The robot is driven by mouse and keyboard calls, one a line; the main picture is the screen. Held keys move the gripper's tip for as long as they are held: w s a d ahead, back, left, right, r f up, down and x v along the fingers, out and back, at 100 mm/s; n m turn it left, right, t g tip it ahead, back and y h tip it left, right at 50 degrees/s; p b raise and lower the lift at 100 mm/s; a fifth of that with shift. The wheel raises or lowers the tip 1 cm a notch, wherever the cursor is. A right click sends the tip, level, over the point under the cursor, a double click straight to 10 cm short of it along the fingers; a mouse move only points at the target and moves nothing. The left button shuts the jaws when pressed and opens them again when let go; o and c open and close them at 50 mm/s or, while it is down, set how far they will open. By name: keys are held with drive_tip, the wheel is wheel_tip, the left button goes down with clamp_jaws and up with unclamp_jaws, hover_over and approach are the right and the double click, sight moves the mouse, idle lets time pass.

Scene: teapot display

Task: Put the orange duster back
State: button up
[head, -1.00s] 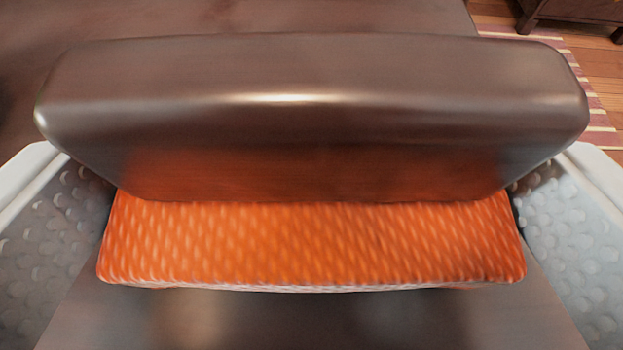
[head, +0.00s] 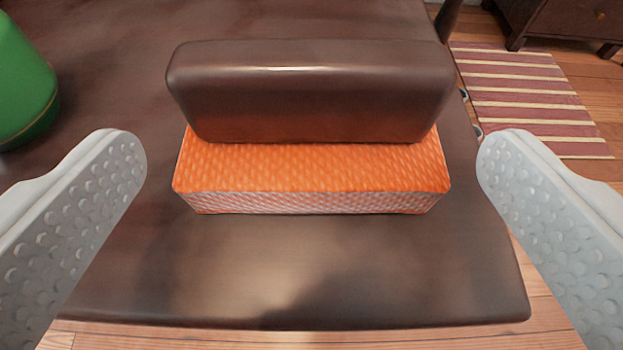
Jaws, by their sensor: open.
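The orange duster (head: 320,168) has an orange textured pad with a pale lower side and a dark brown block-shaped handle (head: 310,92) on top. It rests flat on the dark brown table (head: 290,270), near the table's right side. My gripper (head: 312,150) is open, with one pale dimpled finger on each side of the picture. Both fingers are apart from the duster, with a clear gap on each side. Nothing is between the fingertips in contact with them.
A green rounded object (head: 22,85), only partly in view, stands on the table at the far left. The table's front edge and right edge show, with wooden floor beyond. A striped rug (head: 530,100) and a dark wooden cabinet (head: 570,25) are at the upper right.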

drive_tip(key=v, duration=0.7)
drive_tip(key=shift+s, duration=0.35)
drive_tip(key=shift+r, duration=0.15)
drive_tip(key=s+r+t, duration=0.3)
drive_tip(key=s+r, duration=2.4)
drive_tip(key=s, duration=0.1)
drive_tip(key=s+r+t, duration=0.1)
drive_tip(key=s+r, duration=0.2)
drive_tip(key=s, duration=0.9)
drive_tip(key=shift+s+r, duration=0.2)
drive_tip(key=shift+s, duration=0.2)
